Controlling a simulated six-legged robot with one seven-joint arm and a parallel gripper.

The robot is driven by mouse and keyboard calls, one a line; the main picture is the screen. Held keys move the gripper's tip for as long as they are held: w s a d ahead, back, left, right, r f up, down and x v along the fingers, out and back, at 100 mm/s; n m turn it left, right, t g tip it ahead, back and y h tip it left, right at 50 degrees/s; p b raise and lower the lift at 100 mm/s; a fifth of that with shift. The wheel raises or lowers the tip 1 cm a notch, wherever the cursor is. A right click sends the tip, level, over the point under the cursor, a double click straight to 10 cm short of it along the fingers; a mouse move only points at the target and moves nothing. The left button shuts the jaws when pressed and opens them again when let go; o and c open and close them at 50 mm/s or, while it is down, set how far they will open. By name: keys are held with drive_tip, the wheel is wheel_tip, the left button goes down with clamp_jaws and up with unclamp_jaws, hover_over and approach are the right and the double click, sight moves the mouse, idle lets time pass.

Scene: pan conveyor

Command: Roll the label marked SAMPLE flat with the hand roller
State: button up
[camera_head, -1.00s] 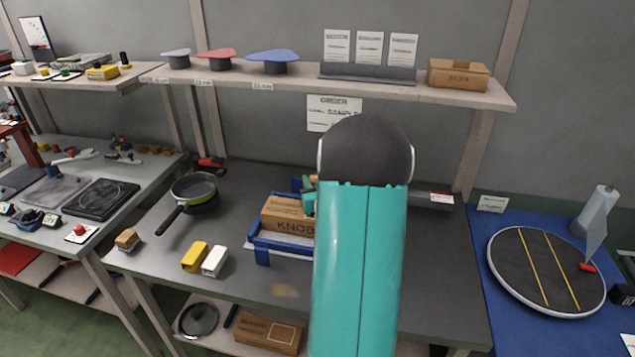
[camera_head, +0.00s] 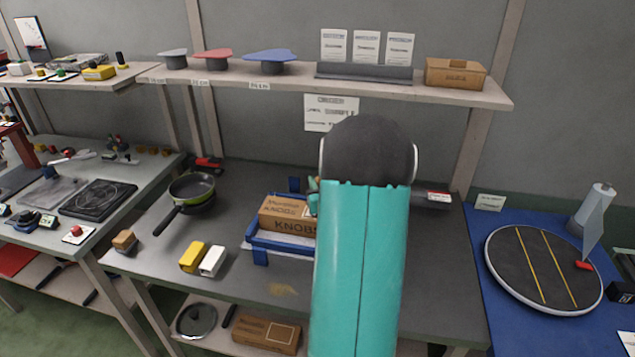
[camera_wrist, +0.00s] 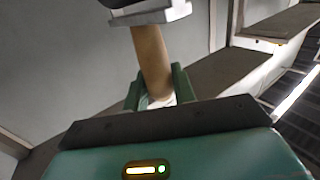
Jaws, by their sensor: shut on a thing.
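In the wrist view my gripper (camera_wrist: 158,92) is shut on the tan handle of the hand roller (camera_wrist: 151,55). The roller's pale grey frame and a dark part show at the top edge, cut off. In the head view my green arm hides most of the gripper; only a bit of green (camera_head: 312,195) shows beside the box. A cardboard box marked KNOBS (camera_head: 285,223) sits in a blue holder (camera_head: 258,240) on the grey bench. A pale label edge seems to show on the box top by my arm; its text and flatness cannot be read.
An order sheet (camera_head: 331,113) hangs on the wall under the shelf (camera_head: 215,80). Left of the holder are a yellow block (camera_head: 194,257), a white block (camera_head: 212,261) and a pan (camera_head: 190,187). A round turntable (camera_head: 540,270) is at right. The bench front is mostly clear.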

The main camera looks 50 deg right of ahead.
drive_tip(key=shift+s+d, duration=0.1)
drive_tip(key=shift+s, duration=0.05)
drive_tip(key=shift+s+d, duration=0.2)
drive_tip(key=shift+s, duration=0.3)
drive_tip(key=shift+s+d, duration=0.2)
drive_tip(key=shift+s, duration=0.3)
drive_tip(key=shift+w+a, duration=0.1)
drive_tip(key=shift+w, duration=0.05)
drive_tip(key=shift+w+a, duration=0.2)
drive_tip(key=shift+w, duration=0.35)
drive_tip(key=shift+w+a, duration=0.2)
drive_tip(key=shift+w, duration=0.3)
drive_tip(key=shift+w+a+f, duration=0.1)
drive_tip(key=shift+w+a, duration=0.15)
drive_tip(key=shift+w, duration=0.3)
drive_tip(key=shift+w+a, duration=0.25)
drive_tip(key=shift+w, duration=0.3)
drive_tip(key=shift+s+d, duration=0.1)
drive_tip(key=shift+s, duration=0.05)
drive_tip(key=shift+s+d, duration=0.2)
drive_tip(key=shift+s, duration=0.3)
drive_tip(key=shift+s+d, duration=0.2)
drive_tip(key=shift+s, duration=0.3)
drive_tip(key=shift+s+d, duration=0.1)
drive_tip(key=shift+s, duration=0.05)
